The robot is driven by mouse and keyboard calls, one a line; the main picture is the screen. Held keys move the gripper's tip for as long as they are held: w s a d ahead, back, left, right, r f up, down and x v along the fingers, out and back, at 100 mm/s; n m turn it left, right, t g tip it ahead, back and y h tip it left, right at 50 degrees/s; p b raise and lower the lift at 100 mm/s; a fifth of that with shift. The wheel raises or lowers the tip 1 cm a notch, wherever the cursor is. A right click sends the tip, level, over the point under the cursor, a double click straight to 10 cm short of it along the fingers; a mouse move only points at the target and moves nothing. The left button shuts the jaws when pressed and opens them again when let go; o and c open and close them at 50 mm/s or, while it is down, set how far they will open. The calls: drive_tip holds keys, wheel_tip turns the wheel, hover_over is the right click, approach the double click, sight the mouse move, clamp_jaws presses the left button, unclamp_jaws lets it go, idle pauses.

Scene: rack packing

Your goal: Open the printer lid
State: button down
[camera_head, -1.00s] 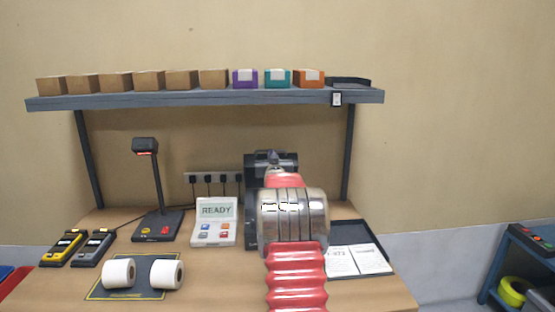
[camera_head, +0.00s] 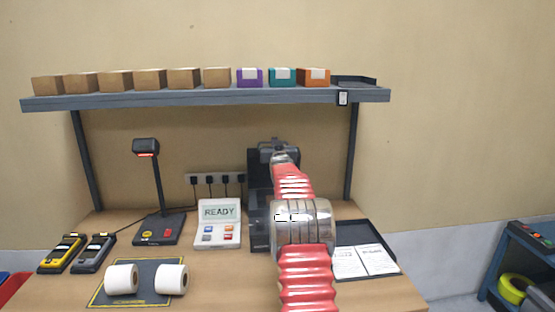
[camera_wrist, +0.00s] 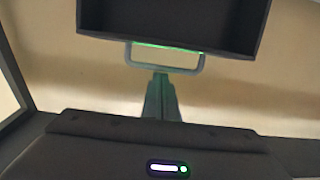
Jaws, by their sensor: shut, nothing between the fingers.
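The dark printer (camera_head: 258,190) stands on the bench behind my arm, which hides most of it. Its upper part stands up tall at the back. In the wrist view a dark hollow panel, apparently the raised lid (camera_wrist: 170,30), fills the top. A pale handle (camera_wrist: 185,70) with a green glow hangs from its edge. My gripper (camera_wrist: 160,78) is shut and empty, its tips right at the handle bar; I cannot tell if they touch. In the head view my gripper (camera_head: 279,150) is small, up near the printer's top.
A shelf (camera_head: 200,98) with several boxes runs above the bench. Left of the printer are a READY display (camera_head: 218,222), a scanner stand (camera_head: 158,210) and two white rolls (camera_head: 121,279). A black tray (camera_head: 385,257) with papers lies at right. A dark body with a lit indicator (camera_wrist: 168,168) shows below.

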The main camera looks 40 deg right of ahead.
drive_tip(key=shift+w+a, duration=0.1)
drive_tip(key=shift+w, duration=0.05)
drive_tip(key=shift+s+a, duration=0.2)
drive_tip(key=s+a+r, duration=0.4)
drive_tip(key=s+a, duration=0.4)
drive_tip(key=s, duration=0.2)
drive_tip(key=shift+r, duration=0.25)
idle(0.4)
drive_tip(key=shift+d+f, duration=0.1)
idle(0.5)
